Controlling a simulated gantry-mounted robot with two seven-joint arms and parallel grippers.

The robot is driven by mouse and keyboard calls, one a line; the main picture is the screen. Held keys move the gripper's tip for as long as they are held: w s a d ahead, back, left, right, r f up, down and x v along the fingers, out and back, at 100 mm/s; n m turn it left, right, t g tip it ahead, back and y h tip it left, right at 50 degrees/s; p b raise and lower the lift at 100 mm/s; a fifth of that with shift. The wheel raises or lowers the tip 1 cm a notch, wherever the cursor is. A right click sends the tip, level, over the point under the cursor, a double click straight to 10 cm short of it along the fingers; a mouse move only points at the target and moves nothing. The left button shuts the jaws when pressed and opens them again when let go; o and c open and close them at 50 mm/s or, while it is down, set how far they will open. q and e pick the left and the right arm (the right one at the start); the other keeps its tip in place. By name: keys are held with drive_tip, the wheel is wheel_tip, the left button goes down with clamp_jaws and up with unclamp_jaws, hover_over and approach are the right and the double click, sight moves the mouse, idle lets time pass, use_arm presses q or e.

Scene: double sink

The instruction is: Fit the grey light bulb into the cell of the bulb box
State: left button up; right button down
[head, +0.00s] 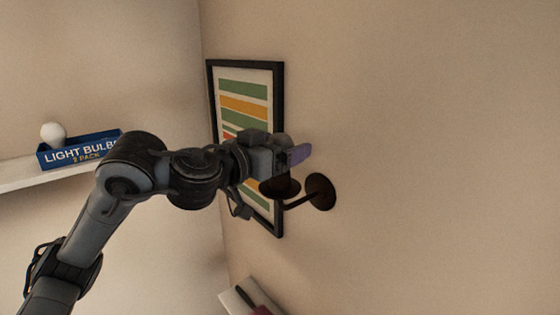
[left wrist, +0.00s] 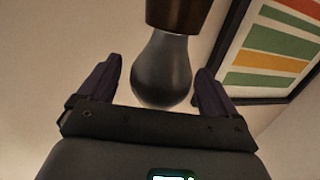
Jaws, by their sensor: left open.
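The grey light bulb (left wrist: 163,75) hangs glass-down from a dark brown socket (left wrist: 178,14) in the left wrist view. My left gripper (head: 299,154) is open at the wall lamp in the head view. Its two purple fingers stand on either side of the bulb, with gaps showing in the left wrist view. The bulb cannot be made out in the head view. The blue bulb box (head: 78,152) sits on the white shelf at the left. A white bulb (head: 53,133) shows above the box's left end. The box's cells are hidden. My right gripper is not in view.
The lamp's round wall mount (head: 321,192) and arm stick out from the wall beside my gripper. A framed striped picture (head: 244,88) hangs close behind my arm. The white shelf (head: 22,178) carries the box. Another ledge (head: 236,299) with a dark object is below.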

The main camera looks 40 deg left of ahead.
use_arm(q)
drive_tip(key=c, duration=0.8)
drive_tip(key=shift+r, duration=0.1)
